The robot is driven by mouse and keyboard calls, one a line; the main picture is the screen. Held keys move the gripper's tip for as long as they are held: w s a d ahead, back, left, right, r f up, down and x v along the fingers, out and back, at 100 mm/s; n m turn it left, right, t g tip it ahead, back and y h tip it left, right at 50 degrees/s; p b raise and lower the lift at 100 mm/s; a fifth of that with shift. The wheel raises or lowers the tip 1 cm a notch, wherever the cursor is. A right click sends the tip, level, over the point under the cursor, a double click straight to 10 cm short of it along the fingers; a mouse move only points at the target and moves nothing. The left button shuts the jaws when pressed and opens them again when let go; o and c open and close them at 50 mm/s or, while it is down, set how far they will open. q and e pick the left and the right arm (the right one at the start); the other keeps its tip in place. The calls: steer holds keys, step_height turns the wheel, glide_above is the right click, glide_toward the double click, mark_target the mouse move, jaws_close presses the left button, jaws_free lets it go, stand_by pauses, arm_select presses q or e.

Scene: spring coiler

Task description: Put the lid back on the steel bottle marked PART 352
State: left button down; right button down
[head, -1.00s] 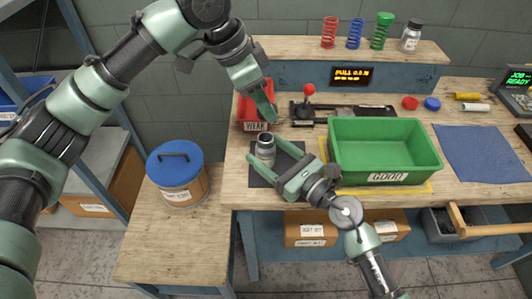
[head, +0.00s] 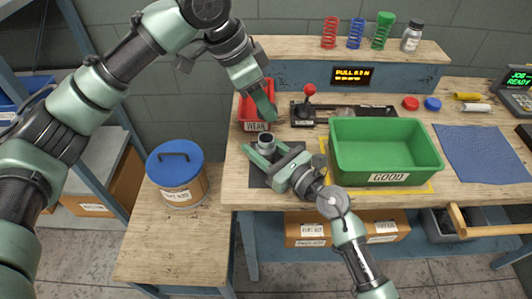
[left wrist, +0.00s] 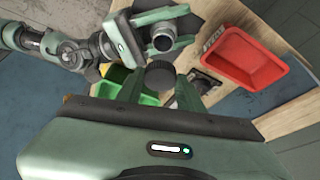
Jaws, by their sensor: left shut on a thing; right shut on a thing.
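The steel bottle (head: 266,142) stands on the dark mat (head: 257,178) at the table's left part, its open mouth facing up. It also shows in the left wrist view (left wrist: 163,39). No PART 352 marking is readable. My right gripper (head: 266,153) is shut on the bottle's sides. My left gripper (head: 268,112) is above and behind the bottle, pointing down. In the left wrist view it is shut on a dark round lid (left wrist: 160,75), apart from the bottle. In the head view the lid is hidden.
A green GOOD bin (head: 385,150) is to the right. A red-knobbed lever fixture (head: 309,105) is behind. Red (head: 410,103) and blue (head: 432,104) caps lie at the back right.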

arm_select(q)
glide_above(266, 151)
steer(key=w, duration=0.2)
steer(key=shift+s+a+f, duration=0.1)
steer(key=shift+a+f, duration=0.1)
steer(key=shift+f, duration=1.1)
steer(key=shift+a+f, duration=0.15)
steer(key=shift+f, duration=1.1)
steer(key=shift+f, duration=0.9)
steer(key=shift+f, duration=0.6)
